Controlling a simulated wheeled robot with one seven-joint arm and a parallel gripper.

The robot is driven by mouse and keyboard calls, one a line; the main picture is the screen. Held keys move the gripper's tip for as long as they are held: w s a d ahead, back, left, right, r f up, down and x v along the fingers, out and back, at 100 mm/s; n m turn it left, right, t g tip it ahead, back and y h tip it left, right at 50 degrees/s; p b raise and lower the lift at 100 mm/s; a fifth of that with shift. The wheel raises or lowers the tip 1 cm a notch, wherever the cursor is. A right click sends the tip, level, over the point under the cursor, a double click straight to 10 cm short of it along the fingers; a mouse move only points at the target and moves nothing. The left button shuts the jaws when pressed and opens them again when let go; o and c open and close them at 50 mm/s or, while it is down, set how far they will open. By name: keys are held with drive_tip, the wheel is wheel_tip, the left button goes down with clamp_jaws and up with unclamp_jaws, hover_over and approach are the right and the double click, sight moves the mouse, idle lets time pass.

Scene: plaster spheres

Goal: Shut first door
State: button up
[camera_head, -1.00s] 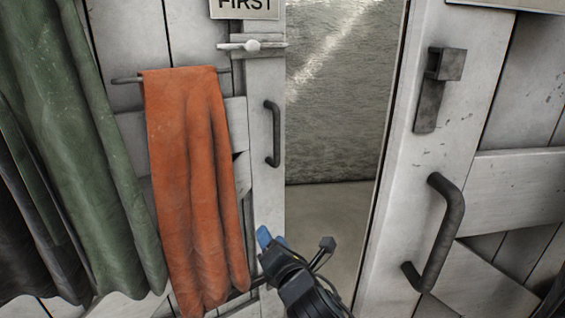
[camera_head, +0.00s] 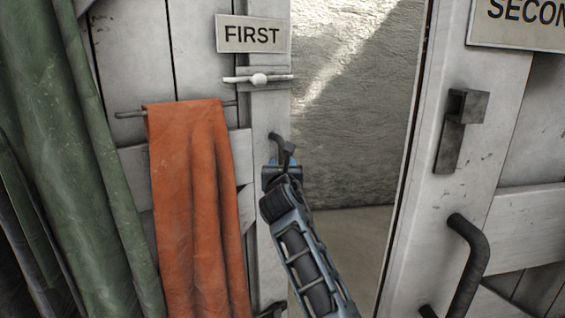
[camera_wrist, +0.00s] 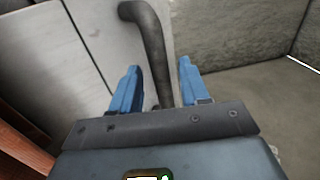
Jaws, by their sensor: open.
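The first door (camera_head: 209,74) is a white plank door on the left, with a sign reading FIRST (camera_head: 252,34). To its right is an opening onto a rough wall and floor. Its dark bar handle (camera_head: 275,139) is near its right edge, largely hidden behind my gripper (camera_head: 282,165). In the wrist view my gripper (camera_wrist: 156,90) is open, its two blue fingers on either side of the handle (camera_wrist: 152,45), with gaps visible. I cannot tell whether a finger touches it. A pale slide bolt (camera_head: 258,80) sits under the sign.
An orange cloth (camera_head: 192,200) hangs from a rail on the first door. Green curtains (camera_head: 90,160) hang at the far left. The second door (camera_head: 445,60), with a latch (camera_head: 460,130) and a dark handle (camera_head: 468,265), stands at the right.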

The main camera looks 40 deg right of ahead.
sight(282, 163)
drive_tip(key=shift+x, duration=1.55)
clamp_jaws()
drive_tip(key=shift+a, duration=0.1)
